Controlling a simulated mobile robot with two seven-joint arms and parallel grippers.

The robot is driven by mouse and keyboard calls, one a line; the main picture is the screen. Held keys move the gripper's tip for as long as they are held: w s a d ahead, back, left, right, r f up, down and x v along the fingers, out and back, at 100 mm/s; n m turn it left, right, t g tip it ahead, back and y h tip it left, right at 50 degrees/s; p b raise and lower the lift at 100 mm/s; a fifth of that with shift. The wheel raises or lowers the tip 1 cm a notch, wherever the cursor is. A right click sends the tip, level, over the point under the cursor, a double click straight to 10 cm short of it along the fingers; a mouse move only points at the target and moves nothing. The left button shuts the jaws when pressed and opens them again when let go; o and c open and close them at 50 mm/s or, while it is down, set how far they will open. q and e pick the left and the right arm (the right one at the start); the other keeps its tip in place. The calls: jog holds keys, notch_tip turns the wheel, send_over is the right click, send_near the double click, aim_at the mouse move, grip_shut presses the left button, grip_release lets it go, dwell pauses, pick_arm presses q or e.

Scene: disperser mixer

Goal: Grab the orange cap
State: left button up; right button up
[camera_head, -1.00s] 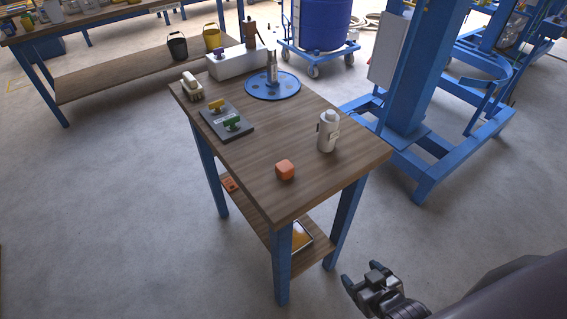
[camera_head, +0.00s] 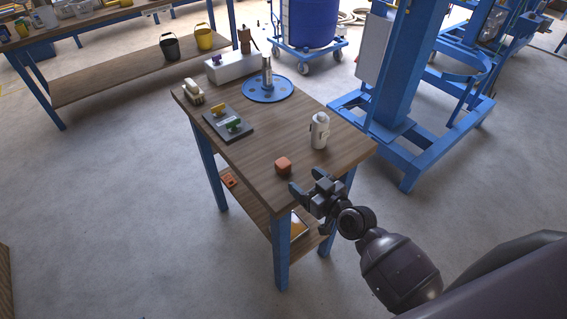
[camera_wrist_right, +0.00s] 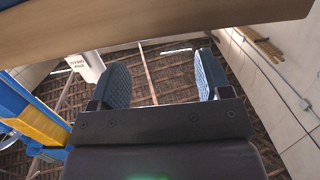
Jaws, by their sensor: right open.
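The orange cap (camera_head: 283,165) is a small rounded block near the front end of the wooden table (camera_head: 262,153). My right gripper (camera_head: 308,207) is at the table's front right edge, a little to the right of and nearer than the cap, apart from it. In the right wrist view its two blue-grey pads (camera_wrist_right: 162,82) are spread with nothing between them. The cap does not show there; a wooden slab, likely the tabletop, fills the top of that view. My left gripper is not in view.
A white bottle (camera_head: 319,131) stands right of and behind the cap. Farther back are a dark plate with coloured handles (camera_head: 228,124), a blue disc (camera_head: 268,90) with a metal part and a white box (camera_head: 231,67). A blue machine frame (camera_head: 395,120) stands to the right.

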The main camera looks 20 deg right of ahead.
aim_at(287, 167)
jog(key=x, duration=0.2)
jog(key=shift+w+a+f, duration=0.1)
jog(key=shift+w+a, duration=0.05)
jog(key=shift+w, duration=0.15)
jog(key=shift+w+a+f, duration=0.1)
jog(key=shift+w+a, duration=0.15)
jog(key=shift+w, duration=0.4)
jog(key=shift+x, duration=2.4)
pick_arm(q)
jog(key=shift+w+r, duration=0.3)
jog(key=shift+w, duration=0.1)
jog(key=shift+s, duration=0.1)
pick_arm(e)
jog(key=c, duration=0.5)
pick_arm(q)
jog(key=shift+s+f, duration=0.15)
pick_arm(e)
jog(key=c, duration=0.5)
